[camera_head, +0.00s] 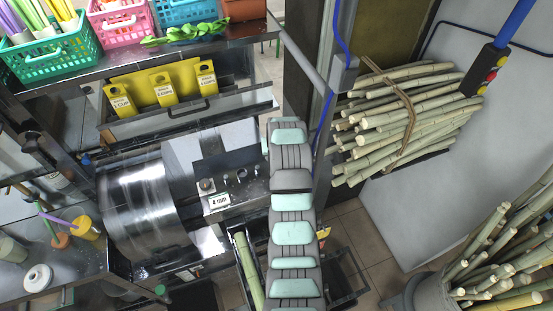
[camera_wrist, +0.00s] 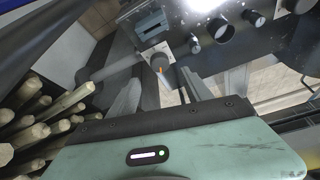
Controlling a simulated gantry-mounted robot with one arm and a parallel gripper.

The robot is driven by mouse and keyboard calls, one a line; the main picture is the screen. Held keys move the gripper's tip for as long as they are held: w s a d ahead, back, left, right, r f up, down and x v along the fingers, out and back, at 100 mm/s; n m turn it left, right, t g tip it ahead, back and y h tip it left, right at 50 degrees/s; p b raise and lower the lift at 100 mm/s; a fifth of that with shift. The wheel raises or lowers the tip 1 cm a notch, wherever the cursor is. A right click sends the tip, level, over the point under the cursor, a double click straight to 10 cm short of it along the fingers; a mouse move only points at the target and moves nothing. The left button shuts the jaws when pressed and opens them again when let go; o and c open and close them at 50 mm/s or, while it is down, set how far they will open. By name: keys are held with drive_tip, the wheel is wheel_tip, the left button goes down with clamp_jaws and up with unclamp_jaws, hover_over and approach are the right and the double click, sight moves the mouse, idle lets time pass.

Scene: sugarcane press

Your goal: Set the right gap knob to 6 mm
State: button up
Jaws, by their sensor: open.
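The right gap knob (camera_wrist: 161,66) is dark and round with an orange mark on a pale square plate in the wrist view. My gripper (camera_wrist: 160,88) is open, with one finger on each side of the knob in the picture; I cannot tell whether they touch it. A small display (camera_wrist: 153,26) sits beside the knob, its reading too small to make out. In the head view my arm hides the right knob and my gripper.
Several smaller dark knobs (camera_wrist: 215,31) line the panel. Next to it is a shiny metal drum (camera_head: 145,205). A tied bundle of cane (camera_head: 400,115) stands at the right, more cane (camera_head: 510,250) at lower right. A green cane piece (camera_head: 249,268) lies left of my arm.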

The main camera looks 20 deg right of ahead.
drive_tip(key=p+x, duration=0.1)
drive_tip(key=x, duration=0.4)
drive_tip(key=shift+w, duration=0.1)
drive_tip(key=shift+f, duration=0.5)
drive_tip(key=shift+w+d+f, duration=0.15)
drive_tip(key=shift+w+f, duration=0.35)
drive_tip(key=shift+f, duration=0.6)
drive_tip(key=shift+c, duration=0.2)
clamp_jaws()
